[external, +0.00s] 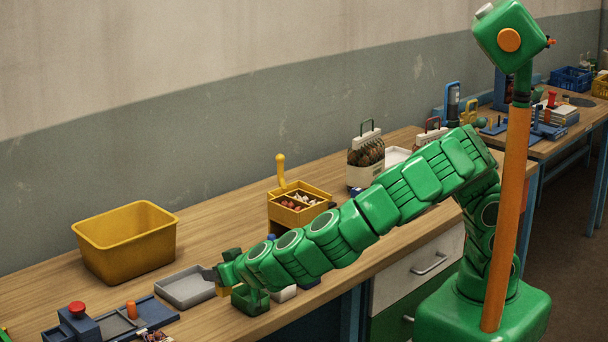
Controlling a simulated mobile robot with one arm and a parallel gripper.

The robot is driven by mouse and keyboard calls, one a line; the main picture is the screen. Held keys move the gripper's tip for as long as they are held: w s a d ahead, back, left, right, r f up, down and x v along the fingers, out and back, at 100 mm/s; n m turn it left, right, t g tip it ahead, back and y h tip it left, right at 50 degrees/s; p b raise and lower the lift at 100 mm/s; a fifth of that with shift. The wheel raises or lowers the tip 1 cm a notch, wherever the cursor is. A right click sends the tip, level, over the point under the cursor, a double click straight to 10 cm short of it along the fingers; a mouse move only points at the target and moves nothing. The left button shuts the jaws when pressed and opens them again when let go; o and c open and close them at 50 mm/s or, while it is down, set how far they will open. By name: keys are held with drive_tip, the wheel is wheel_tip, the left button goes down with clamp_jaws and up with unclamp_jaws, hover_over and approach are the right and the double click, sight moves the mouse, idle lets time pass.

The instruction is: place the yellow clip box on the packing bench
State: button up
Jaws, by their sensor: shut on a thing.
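My gripper (222,274) is at the end of my green arm, low over the front part of the wooden bench (216,232). It is shut on a small yellow thing (221,291), which looks like the yellow clip box. Only a narrow yellow part shows below the jaws; the rest is hidden by the gripper and arm. I cannot tell whether it touches the bench. The grey tray is just left of it.
A large yellow bin (128,247) stands at the back left. A grey tray (186,288) and a blue board with a red knob (77,308) are at the front left. A yellow divided box (301,215) and a bottle carrier (365,160) stand behind my arm. Green and white items lie under my forearm.

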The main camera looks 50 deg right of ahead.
drive_tip(key=shift+f, duration=3.5)
drive_tip(key=o, duration=1)
drive_tip(key=shift+f, duration=0.1)
drive_tip(key=shift+v, duration=2.8)
